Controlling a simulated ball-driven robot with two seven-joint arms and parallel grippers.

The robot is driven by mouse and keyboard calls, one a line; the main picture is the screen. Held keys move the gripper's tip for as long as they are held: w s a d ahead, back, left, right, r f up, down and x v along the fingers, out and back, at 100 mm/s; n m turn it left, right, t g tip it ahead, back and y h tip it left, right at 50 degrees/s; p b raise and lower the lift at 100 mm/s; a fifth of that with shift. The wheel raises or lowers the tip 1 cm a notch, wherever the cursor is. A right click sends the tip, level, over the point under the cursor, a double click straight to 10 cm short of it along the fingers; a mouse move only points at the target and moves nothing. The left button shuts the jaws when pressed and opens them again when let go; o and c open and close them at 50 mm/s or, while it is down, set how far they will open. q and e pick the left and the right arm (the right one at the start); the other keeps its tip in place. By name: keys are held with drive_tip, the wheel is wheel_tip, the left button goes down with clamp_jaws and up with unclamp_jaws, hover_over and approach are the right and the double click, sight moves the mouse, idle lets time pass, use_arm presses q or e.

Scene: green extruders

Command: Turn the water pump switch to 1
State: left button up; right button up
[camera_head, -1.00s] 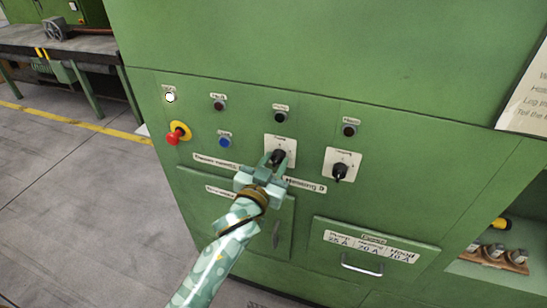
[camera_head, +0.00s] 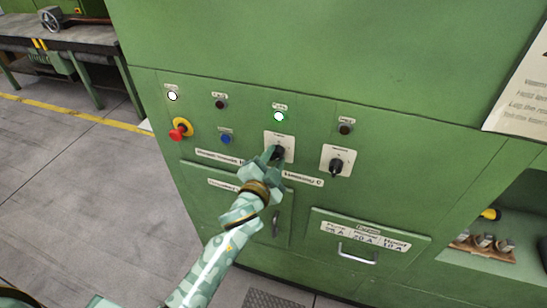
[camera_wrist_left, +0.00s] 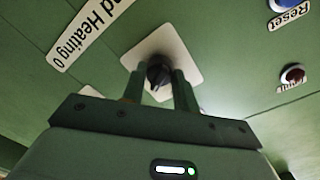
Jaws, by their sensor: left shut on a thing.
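The switch that my left gripper is on is a black rotary knob (camera_head: 279,152) on a white plate (camera_head: 287,141) on the green panel. Its plate label is too small to read. My left gripper (camera_head: 270,155) is shut on this knob, with its fingers partly hiding it. In the left wrist view the knob (camera_wrist_left: 159,73) sits between the two fingertips (camera_wrist_left: 157,85), in front of its white plate (camera_wrist_left: 168,46). The indicator lamp (camera_head: 279,116) above this switch is lit. My right gripper is not in view.
A second black rotary switch (camera_head: 336,167) sits to the right. A red and yellow emergency stop (camera_head: 181,129), a blue button (camera_head: 226,139) and dark lamps (camera_head: 220,104) are to the left. A drawer (camera_head: 360,243) with a metal handle is below. Floor at left is clear.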

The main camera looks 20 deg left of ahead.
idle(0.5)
use_arm(q)
drive_tip(key=o, duration=1)
drive_tip(key=shift+c, duration=0.2)
drive_tip(key=s+b, duration=0.1)
drive_tip(key=s, duration=1.5)
drive_tip(key=shift+s+a+r, duration=0.15)
drive_tip(key=shift+a+r, duration=0.25)
drive_tip(key=shift+a, duration=0.05)
